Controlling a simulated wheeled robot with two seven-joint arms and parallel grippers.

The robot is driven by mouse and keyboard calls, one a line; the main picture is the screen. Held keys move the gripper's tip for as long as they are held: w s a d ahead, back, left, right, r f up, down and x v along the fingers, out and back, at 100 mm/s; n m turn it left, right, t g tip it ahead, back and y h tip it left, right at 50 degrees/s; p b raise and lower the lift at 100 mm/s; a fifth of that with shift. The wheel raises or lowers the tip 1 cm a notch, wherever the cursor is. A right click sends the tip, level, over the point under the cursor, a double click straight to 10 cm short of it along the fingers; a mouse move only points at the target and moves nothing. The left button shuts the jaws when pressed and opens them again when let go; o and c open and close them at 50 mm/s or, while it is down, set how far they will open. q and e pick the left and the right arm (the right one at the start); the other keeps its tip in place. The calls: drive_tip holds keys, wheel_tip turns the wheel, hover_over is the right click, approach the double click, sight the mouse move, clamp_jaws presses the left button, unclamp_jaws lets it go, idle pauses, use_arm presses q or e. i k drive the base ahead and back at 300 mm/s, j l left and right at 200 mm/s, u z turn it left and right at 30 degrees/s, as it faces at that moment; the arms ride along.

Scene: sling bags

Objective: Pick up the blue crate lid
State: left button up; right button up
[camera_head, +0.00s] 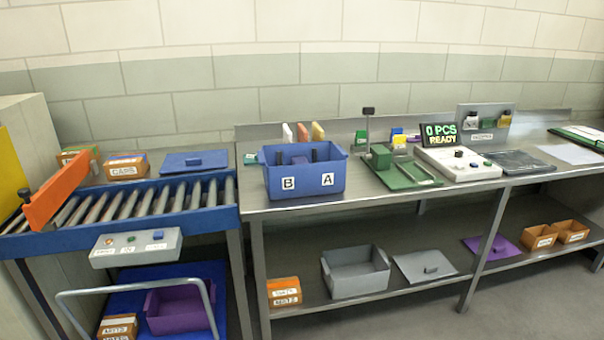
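The blue crate lid (176,164) is a flat blue panel with a small dark raised handle on top. It lies flat at the back of the roller conveyor, left of the steel table. The blue crate (305,182) stands open on the table's left end, with labels B and A on its front and some dark items inside. Neither of my grippers shows in the head view.
The roller conveyor (150,204) has an orange bar (54,196) across its left end. Orange boxes (126,167) sit left of the lid. A grey lid (424,267) and a purple lid (490,246) lie on the lower shelf. A trolley (196,273) stands in front.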

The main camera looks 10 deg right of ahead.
sight(180, 162)
drive_tip(key=i+j+z, duration=0.35)
drive_tip(key=i, duration=0.3)
drive_tip(key=i+j+z, duration=0.35)
drive_tip(key=i, duration=0.25)
drive_tip(key=i+j+z, duration=0.35)
drive_tip(key=i+j, duration=0.25)
